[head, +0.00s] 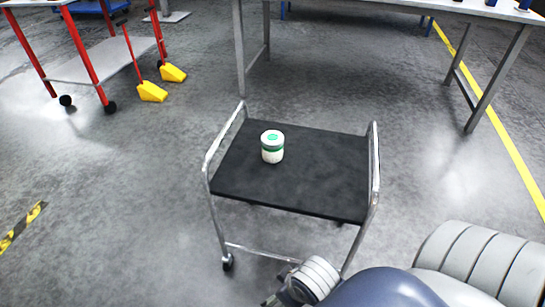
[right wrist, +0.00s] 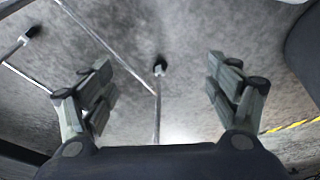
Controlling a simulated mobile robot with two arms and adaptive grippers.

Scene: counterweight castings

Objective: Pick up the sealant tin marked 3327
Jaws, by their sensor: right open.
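A white tin with a green band and a green mark on its lid (head: 272,146) stands upright on the black top of a small trolley (head: 315,192), left of its middle and toward the back. Any number on the tin is too small to read. My right gripper (right wrist: 165,92) is open and empty in the right wrist view, with floor and trolley legs beyond its fingers. In the head view my right arm comes in at the bottom right, low in front of the trolley and apart from the tin. My left gripper is not in view.
The trolley has raised chrome rails (head: 376,165) on its left and right sides. A grey-legged table (head: 385,8) stands behind it. A red-framed cart (head: 85,70) with yellow wedges (head: 152,92) beside it is at the back left. The floor around the trolley is mostly clear.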

